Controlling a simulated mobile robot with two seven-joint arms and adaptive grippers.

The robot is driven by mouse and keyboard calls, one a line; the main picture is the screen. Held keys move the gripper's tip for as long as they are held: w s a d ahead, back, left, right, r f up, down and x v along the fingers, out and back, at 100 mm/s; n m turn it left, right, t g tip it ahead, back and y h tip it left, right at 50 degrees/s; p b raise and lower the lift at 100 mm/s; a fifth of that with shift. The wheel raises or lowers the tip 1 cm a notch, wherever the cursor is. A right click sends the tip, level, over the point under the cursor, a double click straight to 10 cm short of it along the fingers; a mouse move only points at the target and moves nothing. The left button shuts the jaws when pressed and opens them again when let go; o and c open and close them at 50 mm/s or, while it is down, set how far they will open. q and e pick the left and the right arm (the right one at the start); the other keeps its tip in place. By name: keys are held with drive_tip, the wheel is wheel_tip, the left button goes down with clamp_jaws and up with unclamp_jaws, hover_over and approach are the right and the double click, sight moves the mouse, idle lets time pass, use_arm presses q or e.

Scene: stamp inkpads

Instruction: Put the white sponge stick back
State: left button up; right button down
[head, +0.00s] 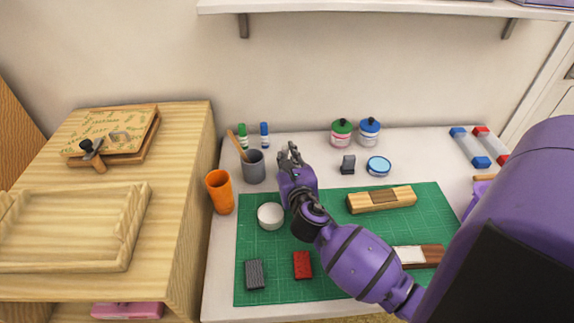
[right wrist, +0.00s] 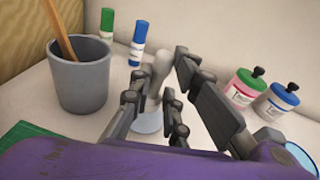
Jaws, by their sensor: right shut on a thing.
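My right gripper (head: 290,156) is at the back of the white table, right of the grey cup. It also shows in the right wrist view (right wrist: 155,98), shut on a pale white stick-like thing (right wrist: 162,62), which looks like the white sponge stick. Its rounded top shows between the fingers, and a pale disc (right wrist: 148,123) shows below. In the head view the gripper hides it. The grey cup (head: 253,167) stands upright with a wooden-handled stick (head: 237,144) in it. It is also in the right wrist view (right wrist: 80,80), left of my fingers and apart from them. My left gripper is out of view.
An orange cup (head: 220,192) stands left of the grey cup. Green (head: 242,136) and blue (head: 265,136) bottles stand behind. A white bowl (head: 270,216) is on the green mat (head: 350,275) beside my arm. Two ink jars (head: 342,133) stand right. A shelf (head: 380,8) hangs above.

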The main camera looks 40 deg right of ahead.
wheel_tip(320, 180, down, 2)
drive_tip(key=shift+s, duration=0.1)
drive_tip(key=shift+f, duration=0.1)
drive_tip(key=shift+f, duration=0.15)
drive_tip(key=c, duration=1.7)
unclamp_jaws()
drive_tip(key=shift+o, duration=0.2)
drive_tip(key=shift+r, duration=0.25)
drive_tip(key=v, duration=1.2)
drive_tip(key=shift+a, duration=0.1)
